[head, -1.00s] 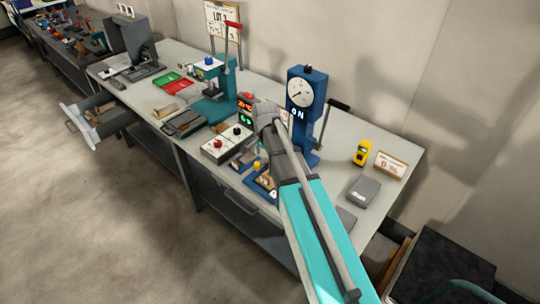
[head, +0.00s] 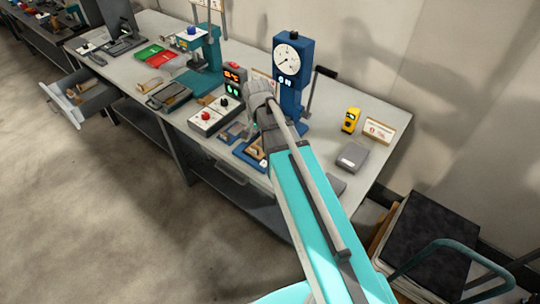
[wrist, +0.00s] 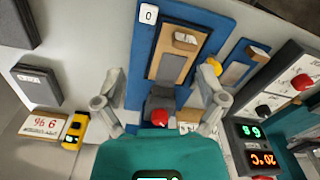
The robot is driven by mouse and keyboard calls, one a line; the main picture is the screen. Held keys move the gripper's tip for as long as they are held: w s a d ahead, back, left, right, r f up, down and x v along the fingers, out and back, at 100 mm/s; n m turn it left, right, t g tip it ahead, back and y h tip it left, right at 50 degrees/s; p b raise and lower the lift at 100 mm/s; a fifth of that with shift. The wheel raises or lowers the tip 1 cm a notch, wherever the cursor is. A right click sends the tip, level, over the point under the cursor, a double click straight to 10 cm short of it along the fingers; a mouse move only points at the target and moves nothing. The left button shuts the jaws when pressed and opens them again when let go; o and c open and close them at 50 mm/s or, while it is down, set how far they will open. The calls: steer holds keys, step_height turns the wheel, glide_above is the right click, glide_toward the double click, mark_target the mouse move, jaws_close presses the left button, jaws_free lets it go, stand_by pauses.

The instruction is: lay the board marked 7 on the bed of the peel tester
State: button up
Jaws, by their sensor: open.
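My gripper (wrist: 160,102) is open in the wrist view, its fingers apart above a blue base (wrist: 210,50) and a grey clamp (wrist: 163,97) with a red knob. A tan board (wrist: 167,66) with a small block lies on this base, beside a white tag reading 0. I cannot tell if it is the board marked 7; no 7 is legible. In the head view my wrist hides part of the blue stand with a round dial (head: 291,60). Which machine is the peel tester is not labelled legibly.
A smaller blue fixture (wrist: 238,66) with a yellow knob is close beside the base. A control box (head: 213,116) and a teal press (head: 204,60) stand to the left. A yellow meter (head: 351,120) and grey box (head: 352,156) are right. An open drawer (head: 82,95) juts out.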

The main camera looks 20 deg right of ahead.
steer(key=s+d+n, duration=0.1)
steer(key=s+n, duration=0.6)
steer(key=s, duration=0.4)
steer(key=shift+w, duration=0.1)
